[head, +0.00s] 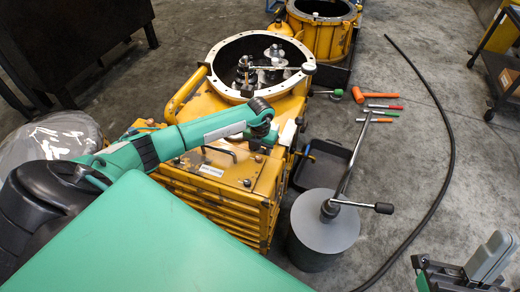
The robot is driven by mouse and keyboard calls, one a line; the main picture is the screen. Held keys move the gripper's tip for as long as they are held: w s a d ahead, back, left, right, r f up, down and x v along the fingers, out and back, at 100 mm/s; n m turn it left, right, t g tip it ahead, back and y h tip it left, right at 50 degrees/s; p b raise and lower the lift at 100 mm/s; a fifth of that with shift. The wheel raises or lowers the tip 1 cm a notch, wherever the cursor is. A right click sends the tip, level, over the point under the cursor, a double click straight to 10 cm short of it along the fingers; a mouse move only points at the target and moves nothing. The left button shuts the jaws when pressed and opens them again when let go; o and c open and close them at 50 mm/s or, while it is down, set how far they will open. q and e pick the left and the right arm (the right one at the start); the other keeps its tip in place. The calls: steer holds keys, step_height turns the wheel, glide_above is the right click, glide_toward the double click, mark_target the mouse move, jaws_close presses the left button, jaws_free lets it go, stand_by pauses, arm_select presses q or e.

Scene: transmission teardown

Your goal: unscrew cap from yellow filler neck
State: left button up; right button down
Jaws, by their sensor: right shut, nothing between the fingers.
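My right gripper (440,272) is at the bottom right corner, partly cut off by the frame. Its jaws are shut with nothing held, over bare floor and well apart from the yellow housing (190,190). My left arm reaches in from the left over that housing. Its far end, where the left gripper (286,134) seems to be, is small and mostly hidden, so its jaws cannot be made out. A small yellow rounded part (279,28) stands beside the rear yellow housing (322,38). I cannot tell whether it is the filler neck, and no cap is clearly visible.
A grey cylinder (322,235) with a long T-handled bar (350,165) on it stands right of the housing. A black tray (318,165) is beside it. Several coloured-handle tools and an orange mallet (358,94) lie behind. A black hose (448,150) curves across the floor.

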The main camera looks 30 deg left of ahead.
arm_select(q)
steer(key=n+p, duration=0.2)
steer(key=n, duration=0.1)
steer(key=shift+r, duration=0.25)
steer(key=shift+n+p, duration=0.4)
steer(key=shift+n, duration=0.2)
steer(key=shift+f, duration=0.25)
steer(key=shift+r+n, duration=0.1)
steer(key=shift+n, duration=0.2)
steer(key=shift+r+n+p, duration=0.2)
steer(key=shift+n+p, duration=0.6)
steer(key=shift+p, duration=0.15)
steer(key=o, duration=1.1)
steer(key=shift+f+b, duration=0.3)
steer(key=o, duration=0.7)
